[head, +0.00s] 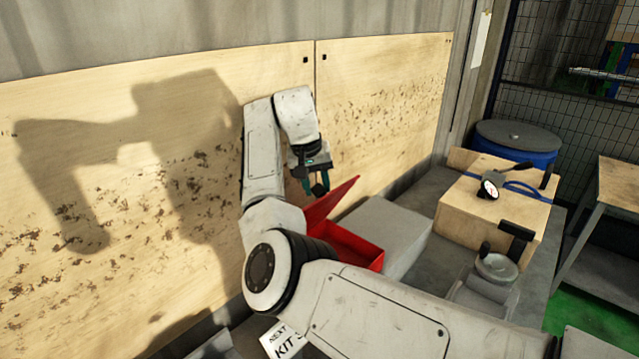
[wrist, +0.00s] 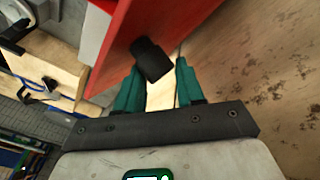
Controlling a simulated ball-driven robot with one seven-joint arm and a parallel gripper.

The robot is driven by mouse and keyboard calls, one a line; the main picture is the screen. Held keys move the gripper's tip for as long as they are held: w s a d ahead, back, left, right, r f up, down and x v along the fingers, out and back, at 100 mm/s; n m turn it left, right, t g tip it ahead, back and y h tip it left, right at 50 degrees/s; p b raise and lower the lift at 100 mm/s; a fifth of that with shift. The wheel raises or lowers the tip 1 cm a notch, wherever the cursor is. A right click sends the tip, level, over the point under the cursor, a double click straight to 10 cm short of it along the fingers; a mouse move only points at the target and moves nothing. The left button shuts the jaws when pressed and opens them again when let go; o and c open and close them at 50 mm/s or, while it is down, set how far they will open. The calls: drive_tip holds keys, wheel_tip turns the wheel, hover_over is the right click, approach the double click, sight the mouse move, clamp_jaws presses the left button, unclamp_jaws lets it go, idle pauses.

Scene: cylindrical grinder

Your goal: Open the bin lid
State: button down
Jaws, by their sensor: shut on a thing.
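The red bin (head: 358,252) sits left of a grey block, partly hidden behind my arm. Its red lid (head: 336,198) is tilted up, so part of the inside shows. In the wrist view the lid (wrist: 150,24) fills the top middle, with a black handle (wrist: 152,60) sticking out from it. My gripper (head: 319,191) is at the raised edge of the lid. In the wrist view its teal fingers (wrist: 158,72) are on either side of the handle, shut on it. The exact contact is partly hidden.
A grey block (head: 385,232) stands right of the bin. A wooden box (head: 490,215) with a dial gauge (head: 488,189) is farther right, with a blue drum (head: 515,150) behind. The plywood wall panel (head: 385,110) is close behind my gripper.

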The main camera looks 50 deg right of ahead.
drive_tip(key=shift+w+a+f, duration=0.15)
drive_tip(key=shift+a+f, duration=0.35)
drive_tip(key=shift+f, duration=0.1)
drive_tip(key=c, duration=1.1)
unclamp_jaws()
drive_tip(key=shift+c, duration=0.2)
drive_tip(key=o, duration=0.3)
drive_tip(key=shift+w+a, duration=0.1)
drive_tip(key=shift+a, duration=0.05)
drive_tip(key=shift+r, duration=0.1)
drive_tip(key=shift+r, duration=0.15)
drive_tip(key=shift+r, duration=0.1)
drive_tip(key=shift+w+r, duration=0.1)
drive_tip(key=shift+r, duration=0.2)
drive_tip(key=b+v, duration=0.1)
drive_tip(key=v, duration=0.4)
drive_tip(key=b+v, duration=0.1)
drive_tip(key=v, duration=0.4)
drive_tip(key=shift+d+b, duration=0.25)
drive_tip(key=shift+b, duration=0.1)
